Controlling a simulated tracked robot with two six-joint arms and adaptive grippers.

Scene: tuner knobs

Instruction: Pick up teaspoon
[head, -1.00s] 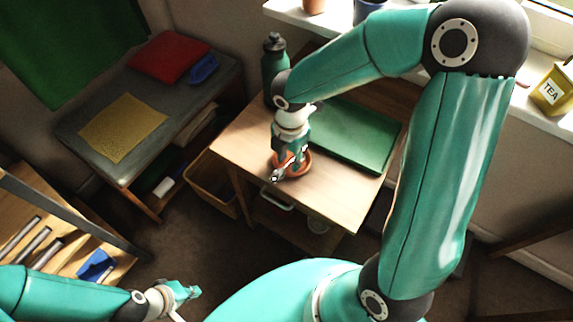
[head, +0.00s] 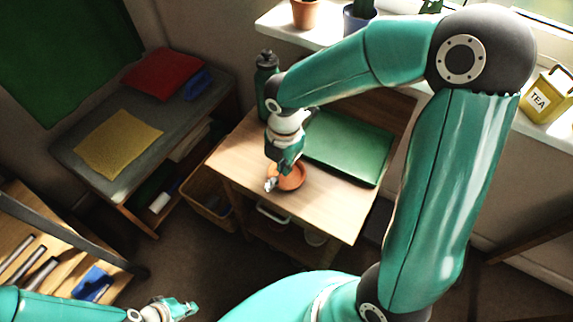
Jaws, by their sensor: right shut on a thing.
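My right gripper (head: 278,172) points down at the left side of a round terracotta dish (head: 292,177) on the wooden table. It is shut on a small silvery thing, which looks like the teaspoon (head: 270,185), at the dish's left edge. The gripper hides most of it, and I cannot tell whether it still touches the dish. My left gripper (head: 183,308) is low at the bottom of the view, away from the table. It is too small to tell whether its fingers are open.
On the wooden table (head: 330,211), a green mat or board (head: 345,145) lies behind the dish and a dark green bottle (head: 266,82) stands at the back left. A grey bench (head: 75,178) is at the left. The table's front right is clear.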

